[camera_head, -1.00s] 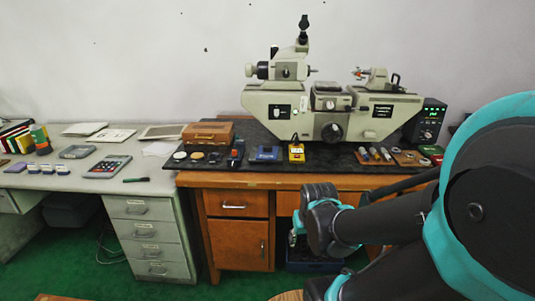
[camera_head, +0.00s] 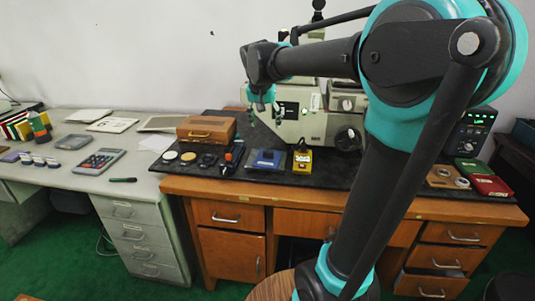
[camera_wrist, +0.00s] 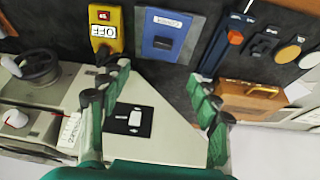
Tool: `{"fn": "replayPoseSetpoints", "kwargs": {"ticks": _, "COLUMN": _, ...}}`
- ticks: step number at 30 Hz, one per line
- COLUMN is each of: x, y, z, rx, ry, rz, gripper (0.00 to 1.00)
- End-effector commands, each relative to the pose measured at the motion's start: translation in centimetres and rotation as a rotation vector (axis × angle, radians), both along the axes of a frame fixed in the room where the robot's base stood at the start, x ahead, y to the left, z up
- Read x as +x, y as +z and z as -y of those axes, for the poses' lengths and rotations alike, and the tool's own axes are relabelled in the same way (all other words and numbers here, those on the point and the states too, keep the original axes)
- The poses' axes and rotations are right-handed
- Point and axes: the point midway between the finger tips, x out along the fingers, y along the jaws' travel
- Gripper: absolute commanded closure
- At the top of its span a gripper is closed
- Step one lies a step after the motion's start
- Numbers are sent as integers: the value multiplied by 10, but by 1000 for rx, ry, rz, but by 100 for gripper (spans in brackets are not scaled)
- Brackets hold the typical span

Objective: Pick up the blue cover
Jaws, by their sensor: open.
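The blue cover (camera_head: 266,159) is a flat blue piece with a dark raised knob and a pale label. It lies on the black mat on the wooden desk. In the wrist view the blue cover (camera_wrist: 151,50) shows at the top middle, beyond my fingertips. My gripper (camera_head: 262,103) is raised above the desk in front of the grey machine, above the cover and apart from it. In the wrist view my gripper (camera_wrist: 158,75) is open, its green-padded fingers spread wide with nothing between them.
A yellow box (camera_head: 302,161) stands close to the right of the cover. A red-and-black item (camera_head: 236,151) is to its left, with round discs and a brown wooden case (camera_head: 206,130) farther left. The grey machine (camera_head: 309,125) rises behind. The black mat (camera_head: 345,172) has bare room in front.

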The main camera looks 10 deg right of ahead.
Motion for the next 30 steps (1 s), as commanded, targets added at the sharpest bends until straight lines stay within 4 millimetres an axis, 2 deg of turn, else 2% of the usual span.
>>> {"fn": "replayPoseSetpoints", "kwargs": {"ticks": 2, "x": 4, "y": -1, "z": -1, "rx": -1, "ry": -4, "rz": 1, "gripper": 38}}
{"fn": "replayPoseSetpoints", "kwargs": {"ticks": 5, "x": 9, "y": -14, "z": 2, "rx": 0, "ry": -6, "rz": 1, "gripper": 38}}
{"fn": "replayPoseSetpoints", "kwargs": {"ticks": 18, "x": 38, "y": -92, "z": 14, "rx": 0, "ry": -5, "rz": 1, "gripper": 38}}
{"fn": "replayPoseSetpoints", "kwargs": {"ticks": 30, "x": 51, "y": -124, "z": 16, "rx": -1, "ry": -4, "rz": 1, "gripper": 38}}
